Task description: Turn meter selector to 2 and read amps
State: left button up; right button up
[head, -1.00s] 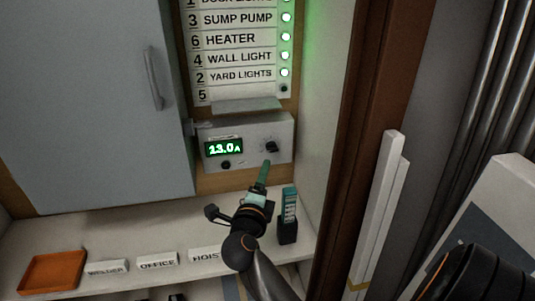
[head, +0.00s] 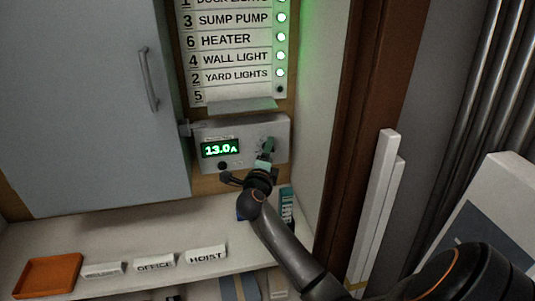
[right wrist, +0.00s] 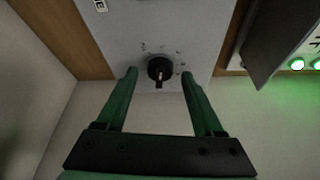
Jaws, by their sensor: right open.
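The meter (head: 240,130) is a grey box on the wall under the circuit panel, its green display (head: 220,148) reading 13.0 A. Its black selector knob (right wrist: 160,70) shows in the right wrist view, with small marks around it too small to read. My right gripper (head: 268,146) is at the meter's right side and hides the knob in the head view. In the right wrist view my right gripper (right wrist: 160,80) is open, one green finger on each side of the knob, with gaps to both. My left gripper is not in view.
A circuit label panel (head: 235,50) with green lights is above the meter. Below, a shelf (head: 110,245) holds an orange tray (head: 50,275) and label plates, including HOIST (head: 206,255). A teal-and-dark holder (head: 287,205) is partly behind my arm. A grey cabinet door (head: 80,110) stands left.

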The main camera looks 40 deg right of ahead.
grip_shut()
dwell(0.5)
jog(key=shift+s+d+r+m+y+p, duration=0.15)
jog(key=shift+m+y+p, duration=0.65)
jog(key=shift+m+p, duration=1.1)
jog(key=shift+w+a+r+m+y+p, duration=0.1)
jog(key=shift+m+y+p, duration=0.85)
jog(key=shift+p, duration=1.65)
jog(key=shift+m, duration=0.35)
